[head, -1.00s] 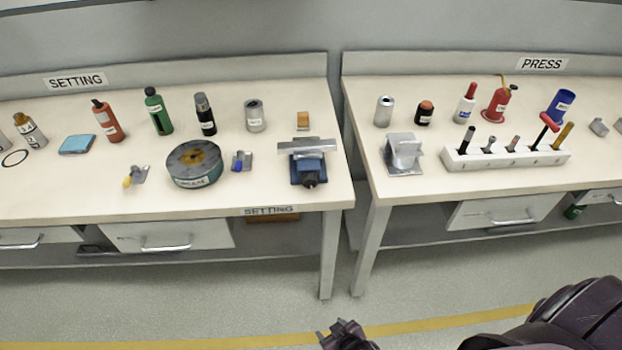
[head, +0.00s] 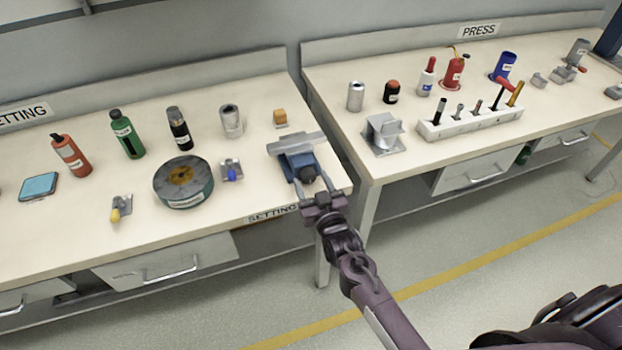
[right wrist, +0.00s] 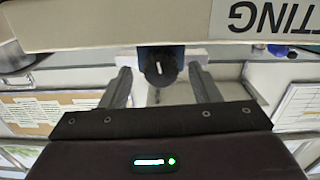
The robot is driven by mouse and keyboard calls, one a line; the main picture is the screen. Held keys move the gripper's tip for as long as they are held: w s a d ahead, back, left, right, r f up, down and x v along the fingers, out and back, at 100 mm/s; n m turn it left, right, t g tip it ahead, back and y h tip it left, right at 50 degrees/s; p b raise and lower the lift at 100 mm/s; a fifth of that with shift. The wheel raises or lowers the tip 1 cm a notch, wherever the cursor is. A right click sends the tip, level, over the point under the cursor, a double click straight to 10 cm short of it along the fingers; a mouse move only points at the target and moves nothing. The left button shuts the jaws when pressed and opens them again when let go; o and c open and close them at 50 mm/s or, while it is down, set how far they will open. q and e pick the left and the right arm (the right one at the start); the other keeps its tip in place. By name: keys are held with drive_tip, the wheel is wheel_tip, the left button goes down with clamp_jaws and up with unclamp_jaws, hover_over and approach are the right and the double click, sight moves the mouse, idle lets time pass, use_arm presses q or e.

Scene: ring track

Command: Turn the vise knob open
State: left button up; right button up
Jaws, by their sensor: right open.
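The vise (head: 300,157) stands at the right front edge of the SETTING table, with a blue body and a grey jaw bar. Its black knob (head: 308,174) faces the front edge. My right gripper (head: 312,184) is open and empty, with its fingers pointing at the knob. In the right wrist view the knob (right wrist: 160,70) with a white mark sits between and beyond the two open fingers (right wrist: 160,76). Whether the fingers reach alongside the knob is hard to tell; no contact shows. My left gripper is not in view.
A small grey block with a blue knob (head: 232,172) and a round green-grey drum (head: 183,182) stand left of the vise. The PRESS table (head: 410,150) stands to the right across a narrow gap.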

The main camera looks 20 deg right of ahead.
drive_tip(key=shift+w+a, duration=0.1)
drive_tip(key=shift+w, duration=0.5)
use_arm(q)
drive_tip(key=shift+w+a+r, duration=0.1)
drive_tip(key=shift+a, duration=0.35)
use_arm(e)
drive_tip(key=c, duration=1)
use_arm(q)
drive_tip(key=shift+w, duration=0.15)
